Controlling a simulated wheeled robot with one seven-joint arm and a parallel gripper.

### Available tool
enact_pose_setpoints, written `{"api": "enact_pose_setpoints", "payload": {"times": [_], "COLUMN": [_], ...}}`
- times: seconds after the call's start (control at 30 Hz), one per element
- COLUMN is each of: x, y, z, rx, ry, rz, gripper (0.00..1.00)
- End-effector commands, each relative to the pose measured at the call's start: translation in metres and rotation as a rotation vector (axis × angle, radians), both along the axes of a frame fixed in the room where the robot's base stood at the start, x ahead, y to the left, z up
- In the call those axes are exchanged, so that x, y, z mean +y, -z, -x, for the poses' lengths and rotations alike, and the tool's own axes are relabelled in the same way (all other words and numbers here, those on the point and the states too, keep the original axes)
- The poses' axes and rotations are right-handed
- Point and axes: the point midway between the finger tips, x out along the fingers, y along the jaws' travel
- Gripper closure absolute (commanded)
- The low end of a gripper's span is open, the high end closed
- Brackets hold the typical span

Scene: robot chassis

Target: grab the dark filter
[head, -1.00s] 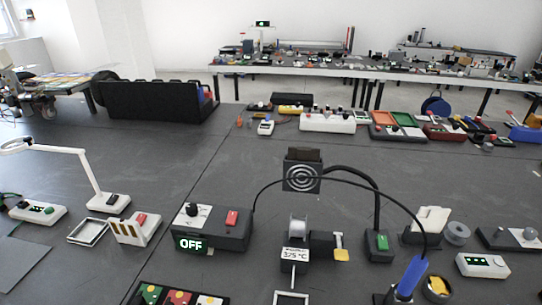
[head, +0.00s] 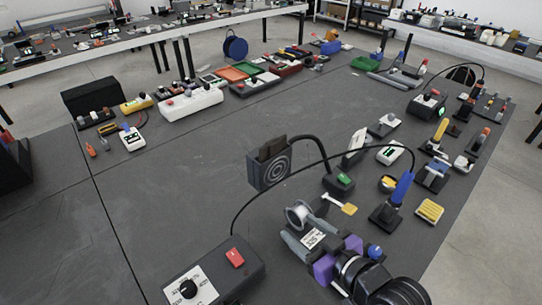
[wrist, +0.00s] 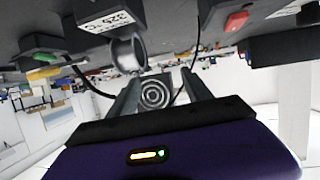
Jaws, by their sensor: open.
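The dark filter (head: 272,147) is a dark brown slab standing in the top of a black fan box (head: 270,174) with pale rings, in the middle of the bench. My gripper (head: 302,221) is at the lower centre of the head view, in front and right of the box, around or just above the solder spool stand. Its fingers are apart with nothing seen held. In the wrist view, my gripper (wrist: 159,78) points at the ringed face of the fan box (wrist: 155,94), which shows between the fingers at a distance. The filter is not clear there.
The solder spool (head: 298,213) is close to my fingers. A black cable arches over the bench to the blue-handled iron (head: 402,188). A control box with a red switch (head: 235,257) stands at front left. The bench left of the fan box is clear.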

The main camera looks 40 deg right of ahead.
Motion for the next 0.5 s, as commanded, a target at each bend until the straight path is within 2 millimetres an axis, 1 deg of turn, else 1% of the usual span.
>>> {"api": "enact_pose_setpoints", "payload": {"times": [0.03,0.07,0.1,0.23,0.3,0.4,0.5], "x": [-0.009,-0.014,-0.020,-0.037,-0.045,-0.051,-0.055], "y": [-0.019,-0.025,-0.035,-0.072,-0.091,-0.112,-0.126], "z": [-0.018,-0.027,-0.039,-0.076,-0.091,-0.107,-0.115], "rx": [-0.011,-0.012,-0.013,-0.022,-0.028,-0.036,-0.039], "ry": [0.000,-0.002,-0.007,-0.037,-0.056,-0.082,-0.101], "rz": [-0.003,-0.006,-0.009,-0.022,-0.027,-0.030,-0.032], "gripper": [0.42,0.42,0.42,0.42,0.42,0.42,0.42]}}
